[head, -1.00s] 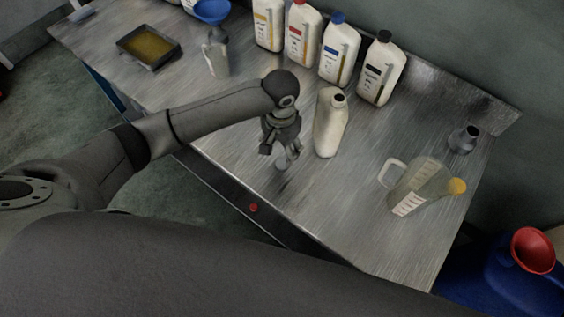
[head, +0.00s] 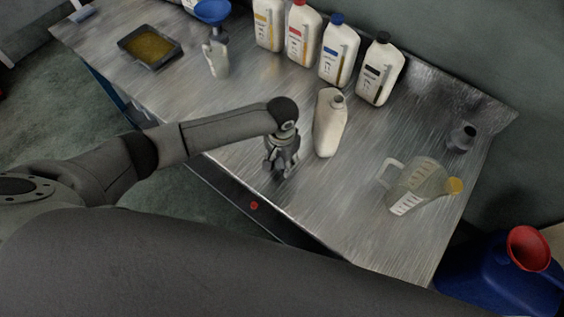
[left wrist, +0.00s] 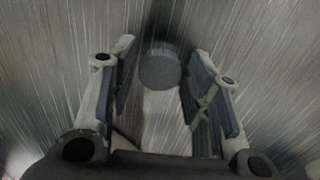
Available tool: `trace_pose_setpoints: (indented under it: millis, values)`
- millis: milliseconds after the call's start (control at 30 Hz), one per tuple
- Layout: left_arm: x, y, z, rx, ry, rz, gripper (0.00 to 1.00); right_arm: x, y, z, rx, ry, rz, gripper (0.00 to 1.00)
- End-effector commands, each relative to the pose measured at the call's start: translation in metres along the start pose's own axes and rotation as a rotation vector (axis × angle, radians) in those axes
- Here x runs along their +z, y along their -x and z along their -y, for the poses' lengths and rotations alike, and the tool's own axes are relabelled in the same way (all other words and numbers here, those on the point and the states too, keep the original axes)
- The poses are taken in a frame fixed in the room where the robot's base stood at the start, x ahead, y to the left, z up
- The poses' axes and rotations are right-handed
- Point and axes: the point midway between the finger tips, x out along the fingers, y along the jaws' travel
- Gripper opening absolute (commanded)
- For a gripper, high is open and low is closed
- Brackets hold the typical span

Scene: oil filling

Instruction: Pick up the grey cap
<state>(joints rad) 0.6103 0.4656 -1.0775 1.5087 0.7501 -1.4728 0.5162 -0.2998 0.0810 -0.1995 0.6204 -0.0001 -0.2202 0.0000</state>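The grey cap (left wrist: 159,70) is a small round piece on the metal table, seen in the left wrist view between the tips of my left gripper (left wrist: 160,80). The two fingers are spread apart, one on each side of the cap, with gaps visible. In the head view my left gripper (head: 280,170) points down low over the table, and its fingers hide the cap. A white bottle (head: 330,125) with a dark open mouth stands just right of the gripper. My right gripper is not in view.
A clear measuring jug (head: 412,185) and a small dark container (head: 461,138) stand to the right. Several capped white bottles (head: 335,55) line the back.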

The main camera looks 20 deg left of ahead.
Motion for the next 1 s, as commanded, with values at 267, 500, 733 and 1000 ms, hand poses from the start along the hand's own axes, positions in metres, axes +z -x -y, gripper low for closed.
trace_pose_setpoints:
  millis: [267,500,733,1000]
  values:
    - [0.0,0.0,0.0,0.0,0.0,0.0,0.24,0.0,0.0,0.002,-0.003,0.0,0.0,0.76]
    - [0.0,0.001,0.0,0.0,0.0,0.0,0.24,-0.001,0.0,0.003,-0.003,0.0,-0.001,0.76]
    - [-0.001,0.018,0.0,0.001,0.0,-0.002,0.24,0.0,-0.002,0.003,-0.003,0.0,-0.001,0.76]
    - [0.013,0.073,-0.035,0.005,-0.006,-0.006,0.24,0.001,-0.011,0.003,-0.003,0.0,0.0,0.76]
